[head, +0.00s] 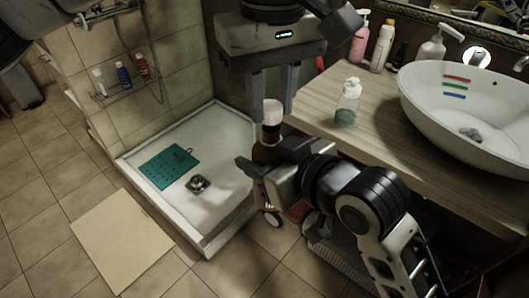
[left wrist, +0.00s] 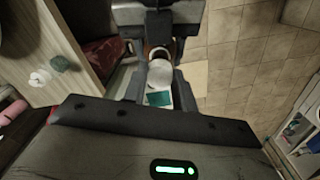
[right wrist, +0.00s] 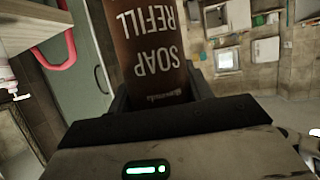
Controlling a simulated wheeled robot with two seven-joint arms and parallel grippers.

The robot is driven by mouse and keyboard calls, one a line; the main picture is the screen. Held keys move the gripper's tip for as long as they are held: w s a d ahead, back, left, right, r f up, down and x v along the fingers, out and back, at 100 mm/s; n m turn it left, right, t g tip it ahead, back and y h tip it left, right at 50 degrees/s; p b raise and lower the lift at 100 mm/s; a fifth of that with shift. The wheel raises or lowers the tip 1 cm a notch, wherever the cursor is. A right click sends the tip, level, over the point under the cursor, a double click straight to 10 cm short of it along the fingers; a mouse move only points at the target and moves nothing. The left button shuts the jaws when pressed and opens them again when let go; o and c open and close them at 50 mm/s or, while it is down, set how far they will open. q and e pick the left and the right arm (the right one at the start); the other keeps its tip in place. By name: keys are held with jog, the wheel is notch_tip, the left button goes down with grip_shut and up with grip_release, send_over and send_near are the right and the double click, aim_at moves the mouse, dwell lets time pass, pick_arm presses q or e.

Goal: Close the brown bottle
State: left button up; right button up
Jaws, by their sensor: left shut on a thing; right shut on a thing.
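The brown bottle (right wrist: 155,50), lettered "SOAP REFILL", is in my right gripper (head: 257,170), which is shut on its body. In the head view its brown neck (head: 270,135) shows above the gripper, and the bottle looks about upright. A white cap (head: 272,112) sits at the top of the neck, in line with it. Whether it is seated or just resting there cannot be told. My left gripper (head: 274,98) comes down from above with its fingers around the cap. In the left wrist view the cap (left wrist: 160,73) is between the fingers, with the bottle mostly hidden beyond it.
A wooden counter (head: 330,95) at the right holds a clear pump bottle (head: 347,105), a pink bottle (head: 360,42) and a white basin (head: 430,95). The shower tray (head: 228,130) with a green mat (head: 165,165) is at the left. A beige mat (head: 120,240) lies on the floor.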

pick_arm(q)
jog(key=shift+s, duration=0.1)
dwell(0.6)
jog(key=shift+f, duration=0.9)
jog(key=shift+f, duration=0.55)
jog(key=m, duration=0.3)
jog(key=o, duration=0.9)
